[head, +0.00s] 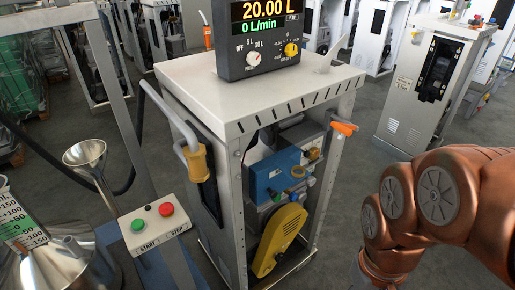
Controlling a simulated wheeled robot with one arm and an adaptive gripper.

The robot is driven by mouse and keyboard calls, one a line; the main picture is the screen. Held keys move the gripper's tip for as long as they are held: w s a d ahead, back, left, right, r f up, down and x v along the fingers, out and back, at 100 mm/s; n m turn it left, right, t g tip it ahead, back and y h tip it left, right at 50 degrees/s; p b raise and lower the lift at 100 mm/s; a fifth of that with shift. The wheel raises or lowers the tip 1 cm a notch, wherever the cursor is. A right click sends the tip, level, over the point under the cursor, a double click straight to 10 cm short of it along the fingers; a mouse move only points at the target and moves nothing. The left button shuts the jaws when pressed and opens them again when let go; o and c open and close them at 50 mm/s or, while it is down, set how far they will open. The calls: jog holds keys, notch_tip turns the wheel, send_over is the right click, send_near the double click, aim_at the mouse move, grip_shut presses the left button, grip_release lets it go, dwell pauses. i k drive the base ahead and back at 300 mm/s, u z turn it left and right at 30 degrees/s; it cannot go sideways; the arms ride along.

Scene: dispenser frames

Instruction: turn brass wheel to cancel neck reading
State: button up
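Inside the open-fronted dispenser frame is a blue block (277,178) with brass fittings. A small round brass-coloured part (298,172) sits on its right side; it could be the brass wheel, but it is too small to be sure. A neck scale (18,222) with marks around 100 and 150 stands at the lower left, above a metal vessel (62,262); its level is not readable. My copper-coloured arm comes in from the right, right of the dispenser frame and apart from it. My gripper is not in view.
The dispenser's top display (264,22) reads 20.00 L and 0 L/min. A yellow pulley guard (279,240) sits low in the frame. An orange handle (344,128) juts from the right post. A START/STOP box (153,222) and a funnel (85,155) stand left.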

aim_at(314, 152)
jog(key=k, duration=1.25)
jog(key=u, duration=0.6)
jog(key=i, duration=1.4)
jog(key=z, duration=0.4)
